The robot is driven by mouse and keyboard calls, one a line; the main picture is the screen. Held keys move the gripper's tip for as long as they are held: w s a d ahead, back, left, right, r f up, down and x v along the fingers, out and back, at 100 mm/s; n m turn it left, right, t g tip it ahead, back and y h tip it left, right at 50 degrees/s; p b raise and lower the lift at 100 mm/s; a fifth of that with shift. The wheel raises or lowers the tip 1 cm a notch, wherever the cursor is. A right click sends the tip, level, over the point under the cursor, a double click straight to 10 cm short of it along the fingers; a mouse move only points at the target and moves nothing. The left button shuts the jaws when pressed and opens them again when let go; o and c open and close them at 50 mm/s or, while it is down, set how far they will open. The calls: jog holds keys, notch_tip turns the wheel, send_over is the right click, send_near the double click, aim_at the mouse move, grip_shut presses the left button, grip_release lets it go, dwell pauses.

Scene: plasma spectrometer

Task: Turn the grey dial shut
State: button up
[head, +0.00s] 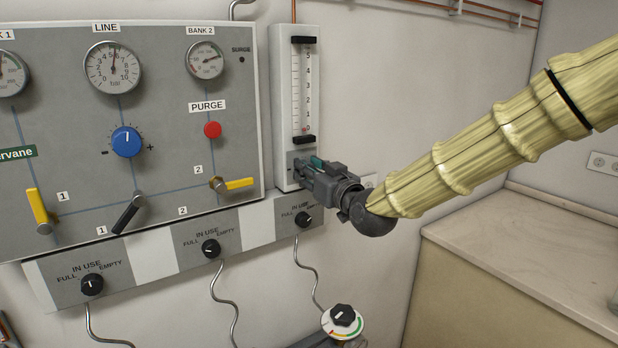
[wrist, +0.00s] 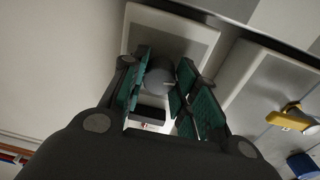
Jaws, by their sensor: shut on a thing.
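The grey dial (wrist: 160,76) shows in the wrist view between my gripper's green-padded fingers, low on the white flow meter (wrist: 197,32). My gripper (head: 304,165) is shut on the dial, with finger pads on both sides of it. In the head view the gripper reaches the lower end of the flow meter (head: 283,105) from the right and hides the dial. I cannot read the dial's turn position. The float level in the meter's tube is too small to tell.
A grey gas panel (head: 160,75) stands left of the meter, with gauges, a blue knob (head: 127,141), a red purge button (head: 212,130) and levers. A strip with black knobs (head: 303,219) runs below. A counter (head: 530,235) is at the right.

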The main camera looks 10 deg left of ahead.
jog(key=shift+f, duration=0.15)
jog(key=o, duration=1)
jog(key=shift+o, duration=0.2)
jog(key=shift+s+d, duration=0.1)
jog(key=v, duration=1.1)
jog(key=shift+s+d, duration=0.25)
jog(key=shift+d, duration=0.05)
